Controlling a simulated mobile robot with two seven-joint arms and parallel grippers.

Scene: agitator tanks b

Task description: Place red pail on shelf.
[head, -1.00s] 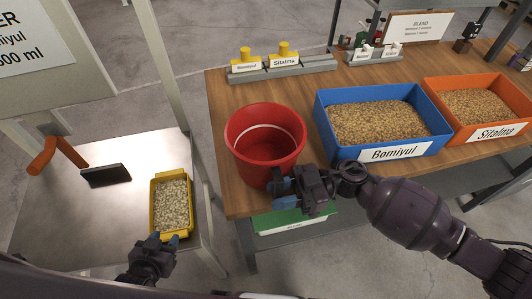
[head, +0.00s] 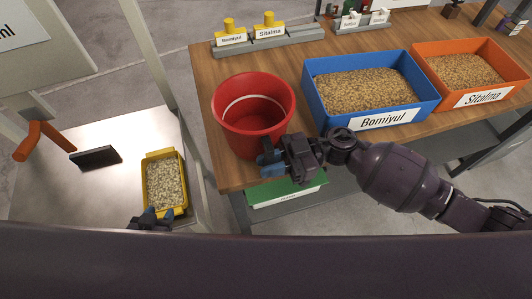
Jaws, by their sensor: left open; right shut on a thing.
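The red pail (head: 240,120) stands upright at the front left of the wooden table and looks empty, with a pale line around its inside. My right gripper (head: 268,157) is shut on the pail at its front right side. My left gripper (head: 155,216) is low on the left, at the front end of the yellow tray, and is open; its lower part is hidden by my own body. Below the tabletop is a grey shelf (head: 285,211) with a green-topped box (head: 287,190) on it.
A blue Bomiyul bin (head: 315,108) and an orange Sitalma bin (head: 440,96) of grain stand right of the pail. The yellow tray (head: 151,203) and a black flat object (head: 95,156) lie on the metal table (head: 60,200).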

